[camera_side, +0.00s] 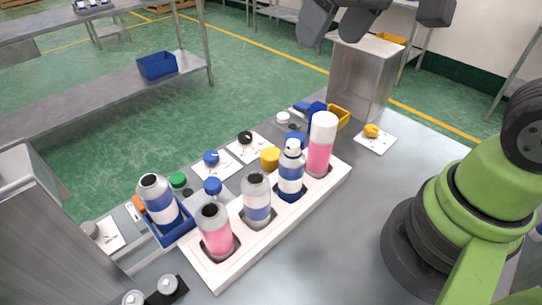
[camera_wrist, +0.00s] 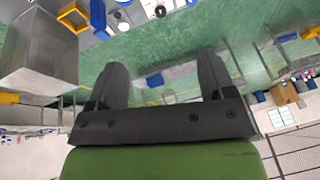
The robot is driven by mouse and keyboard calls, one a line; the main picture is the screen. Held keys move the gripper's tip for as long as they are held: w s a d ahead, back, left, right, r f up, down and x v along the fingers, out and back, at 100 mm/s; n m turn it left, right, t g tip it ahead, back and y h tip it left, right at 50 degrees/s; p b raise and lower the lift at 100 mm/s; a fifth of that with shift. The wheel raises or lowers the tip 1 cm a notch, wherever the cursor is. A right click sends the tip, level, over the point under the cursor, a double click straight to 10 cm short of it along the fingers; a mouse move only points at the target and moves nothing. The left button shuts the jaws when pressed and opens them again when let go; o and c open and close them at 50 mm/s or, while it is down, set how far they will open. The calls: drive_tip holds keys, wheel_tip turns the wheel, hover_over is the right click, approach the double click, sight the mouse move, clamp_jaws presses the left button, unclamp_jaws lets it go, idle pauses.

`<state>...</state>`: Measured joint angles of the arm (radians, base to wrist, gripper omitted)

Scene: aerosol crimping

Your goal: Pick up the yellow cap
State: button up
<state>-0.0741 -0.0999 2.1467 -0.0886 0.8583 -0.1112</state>
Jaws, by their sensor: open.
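In the side view, a yellow round cap (camera_side: 270,158) sits behind the row of cans, close to the white-capped blue and white bottle. A smaller yellow piece (camera_side: 371,131) lies on a white card at the right; I cannot tell from its shape whether it is also a cap. My gripper (camera_side: 335,32) hangs at the top of the side view, high above the table and apart from both. In the wrist view my gripper (camera_wrist: 163,68) has its two dark fingers spread, with nothing between them. I cannot make out the yellow cap in the wrist view.
A white rack (camera_side: 270,230) holds several cans and bottles. A blue holder (camera_side: 175,231) with another can stands at its left. A metal box (camera_side: 362,78) and a yellow bin (camera_side: 339,116) stand at the back.

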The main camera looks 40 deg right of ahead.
drive_tip(key=w+a+f+n+g+h, duration=0.1)
drive_tip(key=w+a+f+n+g, duration=0.15)
drive_tip(key=w+f, duration=0.7)
drive_tip(key=n+g, duration=0.2)
hover_over(271, 153)
drive_tip(key=shift+m+t, duration=0.25)
drive_tip(key=f, duration=1.1)
drive_tip(key=shift+a+f, duration=0.2)
drive_tip(key=shift+f, duration=0.2)
drive_tip(key=shift+d+f, duration=0.2)
drive_tip(key=shift+f, duration=2.8)
drive_tip(key=c, duration=0.9)
